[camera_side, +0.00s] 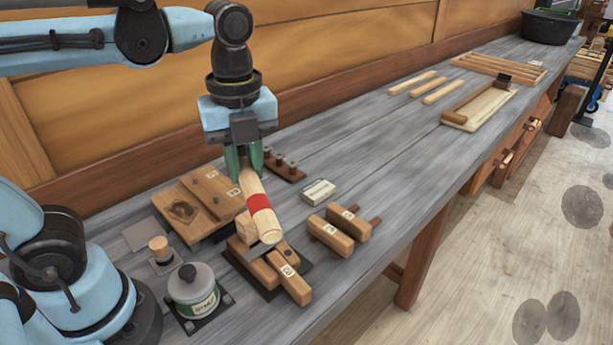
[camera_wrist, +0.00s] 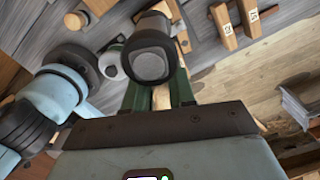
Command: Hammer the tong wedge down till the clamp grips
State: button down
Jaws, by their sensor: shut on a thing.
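A small dark-topped wooden piece (camera_side: 284,250), possibly the wedge, shows beside the tool's end.
A lidded pot (camera_side: 192,288) and a wooden peg (camera_side: 160,248) stand left of the clamp. A board with a hollow (camera_side: 200,200) lies behind. A pair of labelled wooden blocks (camera_side: 338,230) is at right, with a small pale box (camera_side: 318,190).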

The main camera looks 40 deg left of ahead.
notch_tip(320, 180, up, 5)
jog(key=shift+f, duration=0.1)
jog(key=shift+f, duration=0.2)
jog(key=shift+a+f+h, duration=0.1)
jog(key=shift+f+h, duration=0.2)
jog(key=shift+f, duration=0.5)
notch_tip(320, 180, down, 11)
jog(key=shift+f, duration=0.2)
notch_tip(320, 180, up, 12)
jog(key=shift+f, duration=0.2)
